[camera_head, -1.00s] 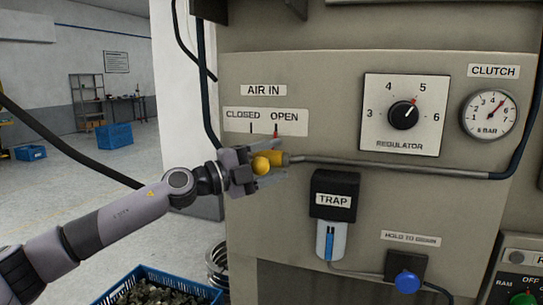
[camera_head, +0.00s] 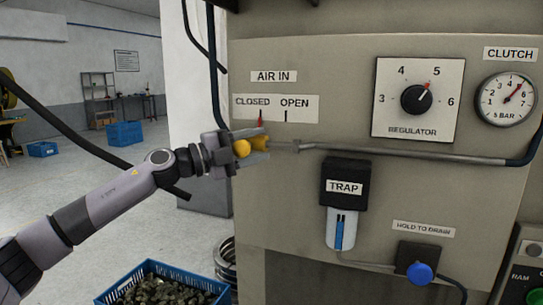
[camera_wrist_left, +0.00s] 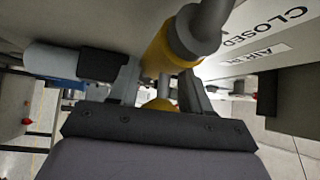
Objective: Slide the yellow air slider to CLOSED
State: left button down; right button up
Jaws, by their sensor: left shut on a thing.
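The yellow air slider (camera_head: 258,144) sits on the pipe below the AIR IN label. Its red pointer (camera_head: 261,120) stands under the word CLOSED on the CLOSED/OPEN plate (camera_head: 301,109). My left gripper (camera_head: 254,147) is shut on the slider from the left, with the round yellow knob (camera_head: 241,148) between its fingers. In the left wrist view, the yellow slider (camera_wrist_left: 168,52) lies across the pipe between my left fingers, and the plate with CLOSED (camera_wrist_left: 250,32) is at the upper right. My right gripper is not in view.
The grey pipe (camera_head: 400,156) runs right from the slider along the panel. The regulator dial (camera_head: 416,98) and the clutch gauge (camera_head: 506,99) are at the upper right. The trap (camera_head: 344,187) hangs below the pipe. A blue crate (camera_head: 160,268) stands below my left arm.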

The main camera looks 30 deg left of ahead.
pick_arm(q)
jog(key=shift+a+r, duration=0.3)
jog(key=c, duration=0.8)
grip_release()
jog(key=shift+o, duration=0.7)
jog(key=shift+a, duration=0.1)
jog(key=shift+s+f, duration=0.1)
jog(key=shift+f, duration=0.05)
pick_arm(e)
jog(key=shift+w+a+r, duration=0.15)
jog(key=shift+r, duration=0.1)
pick_arm(q)
jog(key=shift+s+a+f+b, duration=0.15)
jog(key=shift+s+f+b, duration=0.15)
jog(key=shift+s+b, duration=0.05)
jog(key=b+v, duration=0.5)
jog(key=v, duration=0.1)
jog(key=shift+r+b, duration=0.25)
jog(key=shift+b, duration=0.05)
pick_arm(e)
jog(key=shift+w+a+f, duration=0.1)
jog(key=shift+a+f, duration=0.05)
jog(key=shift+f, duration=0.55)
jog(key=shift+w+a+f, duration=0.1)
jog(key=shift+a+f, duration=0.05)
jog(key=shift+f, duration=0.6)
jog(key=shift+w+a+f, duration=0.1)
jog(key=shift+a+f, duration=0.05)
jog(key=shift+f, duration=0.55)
